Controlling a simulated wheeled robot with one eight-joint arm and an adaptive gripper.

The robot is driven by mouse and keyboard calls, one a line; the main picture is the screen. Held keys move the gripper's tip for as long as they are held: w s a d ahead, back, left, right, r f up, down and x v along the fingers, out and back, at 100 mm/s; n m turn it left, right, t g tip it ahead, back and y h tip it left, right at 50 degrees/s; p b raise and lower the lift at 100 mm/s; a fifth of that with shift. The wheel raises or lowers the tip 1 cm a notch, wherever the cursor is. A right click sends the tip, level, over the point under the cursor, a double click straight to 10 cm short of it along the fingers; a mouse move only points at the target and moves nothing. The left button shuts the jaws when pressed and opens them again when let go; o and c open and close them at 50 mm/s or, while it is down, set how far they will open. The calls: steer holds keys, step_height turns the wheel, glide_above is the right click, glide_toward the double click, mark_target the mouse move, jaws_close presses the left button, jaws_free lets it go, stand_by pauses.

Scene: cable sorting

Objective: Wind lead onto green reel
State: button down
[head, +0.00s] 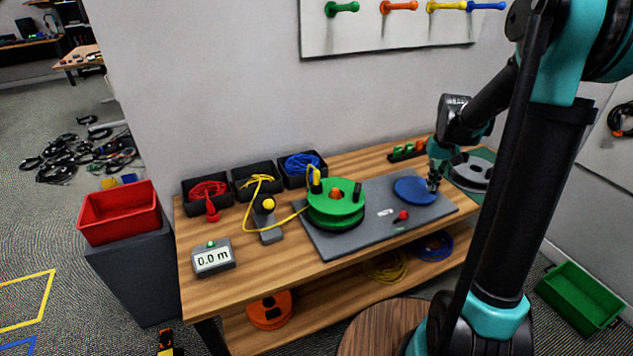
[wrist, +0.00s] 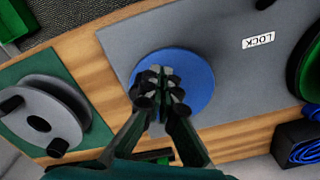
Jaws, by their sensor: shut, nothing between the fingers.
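The green reel (head: 336,204) stands on the grey plate (head: 325,247) on the bench; its edge also shows at the right of the wrist view (wrist: 311,72). A yellow lead (head: 283,222) runs from a black bin past a post with a yellow knob (head: 268,204) to the reel, where a yellow plug (head: 316,186) stands at its top left. My gripper (head: 434,187) is at the right part of a blue disc (head: 412,191) on the plate. In the wrist view the closed fingertips (wrist: 160,78) are over the blue disc (wrist: 195,70), empty; contact is unclear.
A meter (head: 212,258) reads 0.0 m. Black bins hold red (head: 207,190) and blue (head: 301,163) leads. A red knob (head: 402,215) and LOCK label (wrist: 258,41) are on the plate. A grey reel (wrist: 42,113) lies on a green mat. A red bin (head: 120,213) stands left.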

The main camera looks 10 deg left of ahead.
steer(key=shift+f, duration=1.35)
